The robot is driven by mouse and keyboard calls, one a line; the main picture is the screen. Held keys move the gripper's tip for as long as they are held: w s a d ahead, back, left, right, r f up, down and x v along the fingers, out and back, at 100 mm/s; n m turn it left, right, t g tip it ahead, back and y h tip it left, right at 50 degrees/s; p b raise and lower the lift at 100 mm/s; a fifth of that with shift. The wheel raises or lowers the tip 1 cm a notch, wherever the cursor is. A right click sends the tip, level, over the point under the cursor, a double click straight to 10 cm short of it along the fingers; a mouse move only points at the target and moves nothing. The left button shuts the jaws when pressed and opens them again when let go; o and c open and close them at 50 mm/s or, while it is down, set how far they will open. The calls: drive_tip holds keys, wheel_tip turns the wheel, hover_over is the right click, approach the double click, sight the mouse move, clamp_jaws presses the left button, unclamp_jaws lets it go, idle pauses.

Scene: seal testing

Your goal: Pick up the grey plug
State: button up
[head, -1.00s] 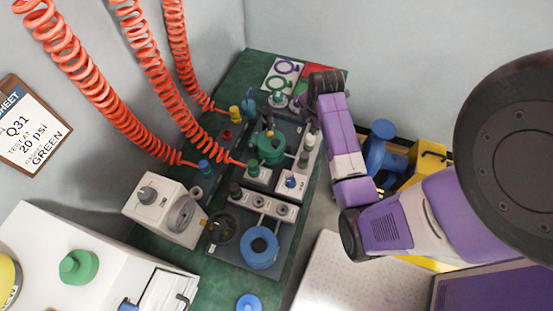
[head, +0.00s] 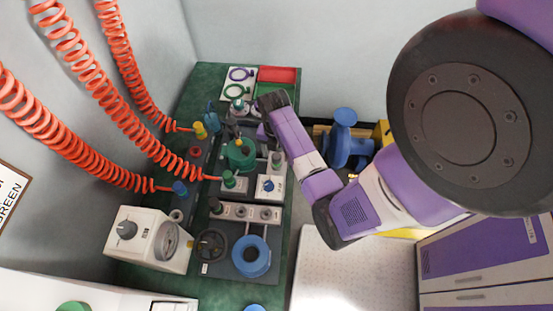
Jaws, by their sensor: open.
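My gripper (head: 262,131) is small in the head view, at the end of my purple and white arm, over the far part of the bench fixture. It is open. Its fingertips are mostly hidden behind the wrist, and nothing is seen held. A dark grey plug (head: 215,205) stands at the left end of a pale block (head: 229,212) in the nearer fixture. Another grey upright piece (head: 276,159) stands right of the green round part. I cannot tell for sure which is the grey plug. My gripper is beyond both, apart from them.
A green round part (head: 239,154) sits mid-bench, with a blue ring (head: 251,256) nearer. A white gauge box (head: 147,238) stands left. Orange coiled hoses (head: 92,127) hang over the left side. A red tray (head: 277,75) lies at the far end. A blue part (head: 344,138) stands right.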

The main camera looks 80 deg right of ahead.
drive_tip(key=shift+f, duration=1.15)
clamp_jaws()
drive_tip(key=shift+r, duration=0.1)
